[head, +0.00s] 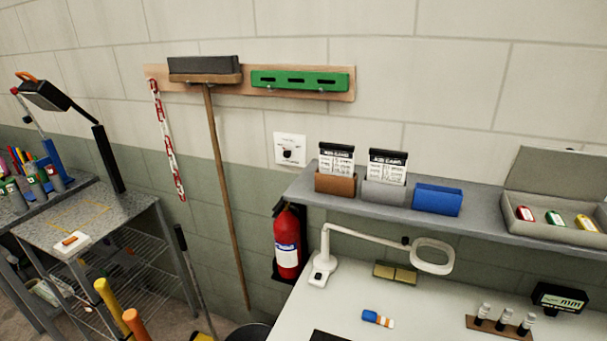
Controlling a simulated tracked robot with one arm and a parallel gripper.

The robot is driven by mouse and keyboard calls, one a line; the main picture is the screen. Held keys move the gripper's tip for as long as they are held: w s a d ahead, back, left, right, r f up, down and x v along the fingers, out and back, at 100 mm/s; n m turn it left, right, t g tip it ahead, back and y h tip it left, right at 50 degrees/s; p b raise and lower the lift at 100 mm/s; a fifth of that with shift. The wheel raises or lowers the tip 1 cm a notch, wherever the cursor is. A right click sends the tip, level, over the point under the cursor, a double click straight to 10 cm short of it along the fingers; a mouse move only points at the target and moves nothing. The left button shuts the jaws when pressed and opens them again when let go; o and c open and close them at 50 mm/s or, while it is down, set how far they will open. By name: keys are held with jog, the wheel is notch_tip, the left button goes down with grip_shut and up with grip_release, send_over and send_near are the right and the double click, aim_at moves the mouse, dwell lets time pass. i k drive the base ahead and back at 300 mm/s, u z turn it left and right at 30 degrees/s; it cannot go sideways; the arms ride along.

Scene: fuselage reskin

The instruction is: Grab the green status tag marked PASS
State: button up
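A small green tag (554,218) lies in an open grey box (570,233) at the right end of the wall shelf. It sits between a red tag (524,213) on its left and a yellow tag (586,223) on its right. Each has a pale patch, but the lettering is too small to read. The box's grey lid (555,175) stands raised behind the tags. My gripper is not in view.
The shelf (480,213) also bears brown, grey and blue holders, two with cards. Below it, a white bench (440,310) carries a magnifier lamp (432,255), several vials and a black gauge (558,298). A fire extinguisher (287,245) stands left of the bench.

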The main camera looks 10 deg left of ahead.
aim_at(553, 218)
jog(key=i, duration=1)
jog(key=u, duration=0.05)
